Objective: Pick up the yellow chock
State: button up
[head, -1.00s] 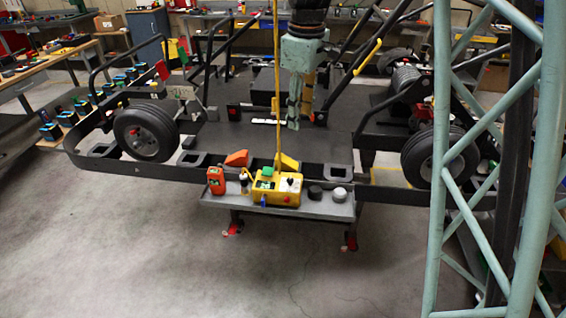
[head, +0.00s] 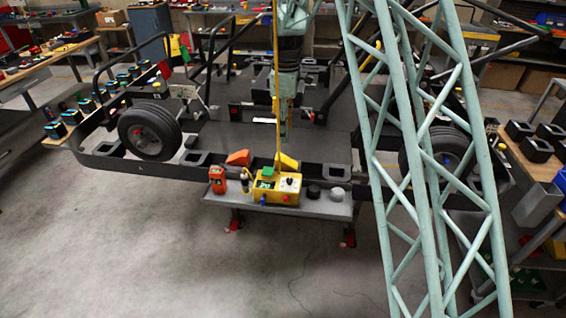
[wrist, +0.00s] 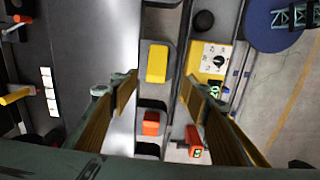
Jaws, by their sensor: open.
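The yellow chock (head: 289,163) sits at the kart frame's near edge, partly behind the yellow cord of a control box. In the wrist view the yellow chock (wrist: 157,62) lies ahead of my fingertips, roughly in line with the gap between them. My gripper (wrist: 158,86) is open and empty, its two brown-padded fingers spread apart. In the head view my gripper (head: 283,133) points down above the kart deck, apart from the chock. An orange chock (head: 238,158) sits to the left of the yellow one; it also shows in the wrist view (wrist: 151,122).
A grey tray (head: 325,208) at the front holds a yellow control box (head: 265,191), a red-orange handheld device (head: 217,180) and small round items. The yellow cord rises close to my gripper. The kart's wheel (head: 149,132) is at left. Open floor lies in front.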

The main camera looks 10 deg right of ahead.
aim_at(284, 159)
jog(key=shift+w+f, duration=0.4)
jog(key=shift+f, duration=0.25)
jog(key=shift+f, duration=0.1)
jog(key=shift+f, duration=4.2)
jog(key=shift+f, duration=0.1)
jog(key=shift+f+b, duration=0.35)
jog(key=shift+f, duration=2.15)
jog(key=c, duration=1)
